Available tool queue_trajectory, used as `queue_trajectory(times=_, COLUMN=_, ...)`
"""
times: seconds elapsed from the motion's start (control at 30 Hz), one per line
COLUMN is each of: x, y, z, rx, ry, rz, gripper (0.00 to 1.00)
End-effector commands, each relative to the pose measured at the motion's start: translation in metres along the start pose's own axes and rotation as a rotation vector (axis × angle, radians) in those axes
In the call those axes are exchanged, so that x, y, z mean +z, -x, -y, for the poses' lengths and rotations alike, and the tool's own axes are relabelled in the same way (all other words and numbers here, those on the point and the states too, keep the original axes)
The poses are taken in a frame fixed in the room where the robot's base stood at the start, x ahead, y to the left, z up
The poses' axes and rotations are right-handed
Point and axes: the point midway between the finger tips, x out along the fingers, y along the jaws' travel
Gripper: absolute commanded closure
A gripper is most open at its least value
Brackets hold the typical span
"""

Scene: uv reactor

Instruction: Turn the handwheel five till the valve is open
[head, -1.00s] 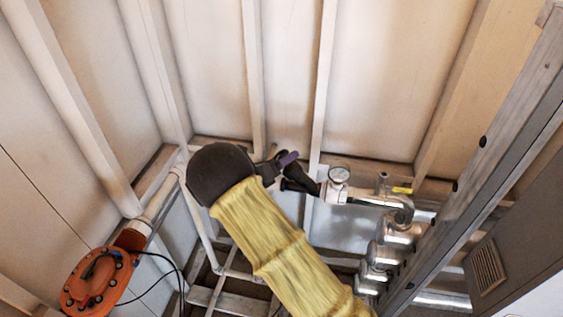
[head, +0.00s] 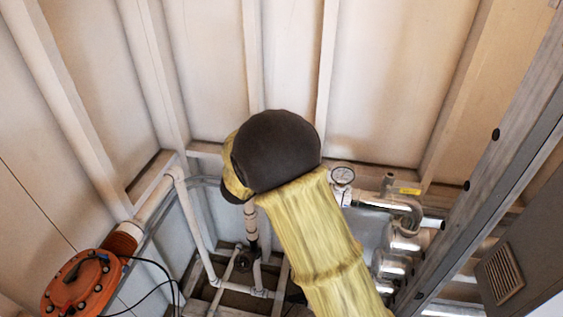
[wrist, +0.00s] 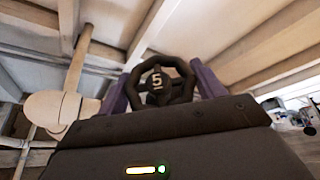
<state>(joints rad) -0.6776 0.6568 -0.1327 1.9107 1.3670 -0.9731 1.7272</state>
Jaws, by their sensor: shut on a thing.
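Handwheel five (wrist: 157,79) is a dark round wheel with a white underlined 5 on its hub, in the upper middle of the wrist view. My gripper (wrist: 162,87) has one purple finger on each side of the wheel and is shut on its rim. In the head view, the dark rounded end of my yellow-sleeved arm hides the gripper and the wheel. How far the valve is open cannot be told.
A white pipe with a round gauge (head: 342,175) stands right of my arm. Curved metal pipes (head: 405,215) and a grey beam (head: 490,150) lie farther right. An orange flanged cover (head: 82,283) with black cables is at lower left.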

Motion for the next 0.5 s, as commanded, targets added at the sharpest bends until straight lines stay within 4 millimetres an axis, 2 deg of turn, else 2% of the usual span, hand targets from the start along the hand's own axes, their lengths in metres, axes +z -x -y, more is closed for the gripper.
queue_trajectory(times=0.2, x=0.0004, y=0.0006, z=-0.0009, rx=0.003, ry=0.003, rz=0.001, gripper=0.55)
queue_trajectory(times=0.23, x=0.0004, y=0.0006, z=-0.0009, rx=0.003, ry=0.003, rz=0.001, gripper=0.3)
queue_trajectory(times=0.3, x=0.0004, y=0.0005, z=-0.0009, rx=0.002, ry=0.003, rz=0.001, gripper=0.17)
queue_trajectory(times=0.33, x=0.0004, y=0.0005, z=-0.0008, rx=0.002, ry=0.002, rz=0.001, gripper=0.13)
queue_trajectory(times=0.5, x=0.0002, y=0.0002, z=-0.0004, rx=0.001, ry=0.002, rz=0.001, gripper=0.13)
